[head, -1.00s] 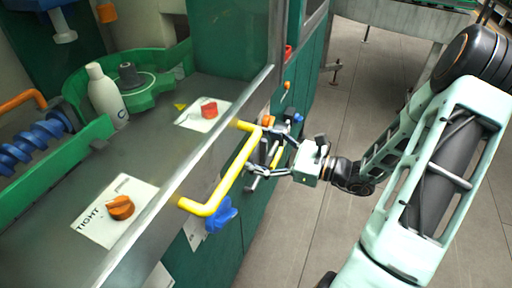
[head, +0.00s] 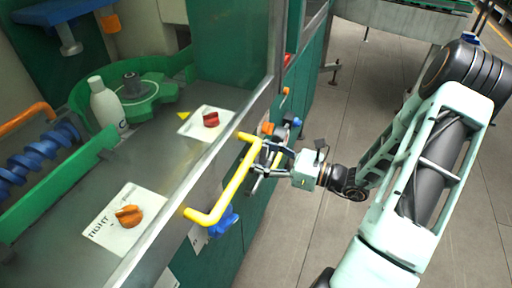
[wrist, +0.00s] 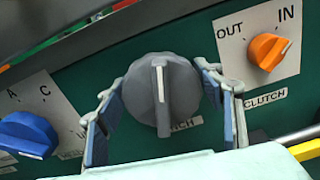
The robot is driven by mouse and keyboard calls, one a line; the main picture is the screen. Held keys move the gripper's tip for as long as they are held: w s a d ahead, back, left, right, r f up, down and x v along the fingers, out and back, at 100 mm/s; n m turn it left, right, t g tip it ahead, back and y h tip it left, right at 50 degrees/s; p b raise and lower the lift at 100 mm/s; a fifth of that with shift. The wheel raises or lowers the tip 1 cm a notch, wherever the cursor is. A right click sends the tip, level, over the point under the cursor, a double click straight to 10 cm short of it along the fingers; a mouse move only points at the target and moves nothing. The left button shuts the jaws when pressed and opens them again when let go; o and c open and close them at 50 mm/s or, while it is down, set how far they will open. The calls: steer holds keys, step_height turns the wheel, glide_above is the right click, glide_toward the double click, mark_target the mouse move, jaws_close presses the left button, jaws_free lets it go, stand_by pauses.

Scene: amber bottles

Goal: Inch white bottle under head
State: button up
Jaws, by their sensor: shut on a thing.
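The white bottle (head: 106,103) stands upright beside the green star wheel (head: 150,95) in the head view, in the machine's green guide. The blue and grey head (head: 68,36) hangs at the upper left, apart from the bottle. My gripper (head: 272,158) is at the machine's front panel, beside the yellow handle. In the wrist view its fingers (wrist: 160,105) sit on both sides of a large grey knob (wrist: 163,95) and are shut on it. The knob's white line points up. Its label below is partly hidden, ending in "NCH".
An orange clutch knob (wrist: 268,50) marked OUT and IN is right of the grey knob, a blue knob (wrist: 28,134) left. The yellow handle (head: 232,185) juts out close to my gripper. An orange TIGHT knob (head: 129,215) and a red knob (head: 211,119) sit on top.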

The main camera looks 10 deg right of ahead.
steer(key=m+p, duration=0.5)
steer(key=shift+w+d+r+m, duration=0.1)
steer(key=shift+w+m, duration=0.05)
steer(key=shift+m, duration=0.15)
steer(key=m+p, duration=0.2)
steer(key=m, duration=0.2)
steer(key=shift+m+p, duration=0.3)
steer(key=shift+p, duration=0.05)
steer(key=m+p, duration=0.1)
steer(key=m, duration=0.1)
steer(key=m+p, duration=0.1)
steer(key=m, duration=0.2)
steer(key=shift+w+d+f, duration=0.1)
steer(key=shift+f, duration=0.3)
steer(key=m+p, duration=0.1)
steer(key=m, duration=0.4)
steer(key=shift+f, duration=0.2)
steer(key=shift+p, duration=0.3)
steer(key=o, duration=1.2)
steer(key=shift+d, duration=0.1)
steer(key=v, duration=1.2)
